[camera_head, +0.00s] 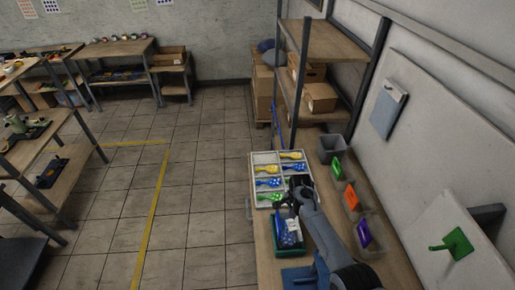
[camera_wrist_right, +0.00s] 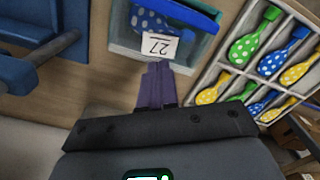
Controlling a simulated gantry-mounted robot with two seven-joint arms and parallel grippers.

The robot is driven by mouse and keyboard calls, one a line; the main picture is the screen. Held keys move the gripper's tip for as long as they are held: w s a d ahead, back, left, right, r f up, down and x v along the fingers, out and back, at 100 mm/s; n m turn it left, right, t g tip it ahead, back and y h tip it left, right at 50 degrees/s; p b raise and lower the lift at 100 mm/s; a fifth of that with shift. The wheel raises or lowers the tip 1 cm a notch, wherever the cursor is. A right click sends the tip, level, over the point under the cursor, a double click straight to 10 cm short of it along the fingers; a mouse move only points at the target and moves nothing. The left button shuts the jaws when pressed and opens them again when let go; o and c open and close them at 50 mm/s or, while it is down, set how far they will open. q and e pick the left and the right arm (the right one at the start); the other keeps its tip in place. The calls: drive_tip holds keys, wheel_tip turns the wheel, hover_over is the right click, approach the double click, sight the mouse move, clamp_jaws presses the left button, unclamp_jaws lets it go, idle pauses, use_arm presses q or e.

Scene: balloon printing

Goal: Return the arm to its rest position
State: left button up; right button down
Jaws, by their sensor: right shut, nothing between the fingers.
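My right arm reaches in from the lower right of the head view, over the workbench (camera_head: 265,262). Its gripper (camera_head: 294,205) is above the bench, between the compartment tray (camera_head: 262,158) and a teal bin (camera_head: 270,247). In the right wrist view the purple fingers (camera_wrist_right: 157,75) are together and empty, with their tips beside a white tag (camera_wrist_right: 158,44) reading 27. The tag is at the edge of the teal bin, which holds a blue spotted balloon (camera_wrist_right: 148,20). I cannot tell whether the fingers touch the tag. My left gripper is not in view.
The tray holds several yellow, blue and green spotted balloons (camera_wrist_right: 243,48). Small bins with green, orange and purple items (camera_head: 363,234) line the wall side. A shelf rack (camera_head: 325,42) stands behind. A blue fixture (camera_wrist_right: 28,72) is near the gripper. The tiled floor at left is open.

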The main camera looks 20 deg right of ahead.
drive_tip(key=shift+s+f+n, duration=0.2)
drive_tip(key=shift+s+n, duration=0.1)
drive_tip(key=shift+s, duration=0.15)
drive_tip(key=s+n, duration=0.2)
drive_tip(key=s, duration=0.1)
drive_tip(key=s+n+h, duration=0.1)
drive_tip(key=s, duration=0.1)
drive_tip(key=shift+s+a+f+n+t, duration=0.2)
drive_tip(key=shift+a+f+n+t, duration=0.1)
drive_tip(key=shift+a+t, duration=0.1)
drive_tip(key=s+a+r+n+t, duration=0.1)
drive_tip(key=s+a+r+n, duration=0.3)
drive_tip(key=s, duration=0.4)
drive_tip(key=s+a+r+n+t, duration=0.1)
drive_tip(key=s+a+r+n, duration=0.4)
drive_tip(key=s, duration=0.3)
drive_tip(key=s+a+r+n+y, duration=0.1)
drive_tip(key=s+a+r+n, duration=0.3)
drive_tip(key=s, duration=0.5)
drive_tip(key=shift+a+r+n+t+p, duration=0.35)
drive_tip(key=shift+a+r+n+t, duration=0.05)
drive_tip(key=shift+a+r, duration=0.3)
